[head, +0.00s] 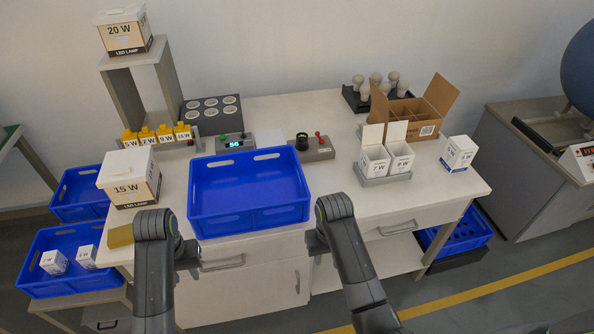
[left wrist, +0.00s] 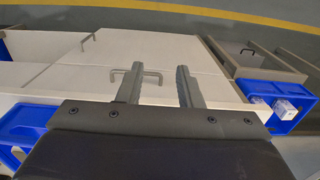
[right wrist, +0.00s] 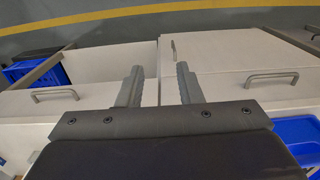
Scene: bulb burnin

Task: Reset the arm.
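My left gripper (left wrist: 158,88) is open and empty in the left wrist view, its two fingers apart over the white cabinet front. My right gripper (right wrist: 159,88) is open and empty in the right wrist view, also pointing down past the cabinet front. In the head view my left arm (head: 155,265) rises at the lower left and my right arm (head: 350,255) at the lower middle. Both are in front of the bench's near edge, and their fingers are mostly hidden there.
A large blue bin (head: 250,217) sits at the bench's front middle, close behind both arms. A 15 W box (head: 130,178) stands left of it. A white two-box holder (head: 385,178) and a brown carton (head: 428,112) stand right. Drawer handles (head: 398,228) stick out from the front.

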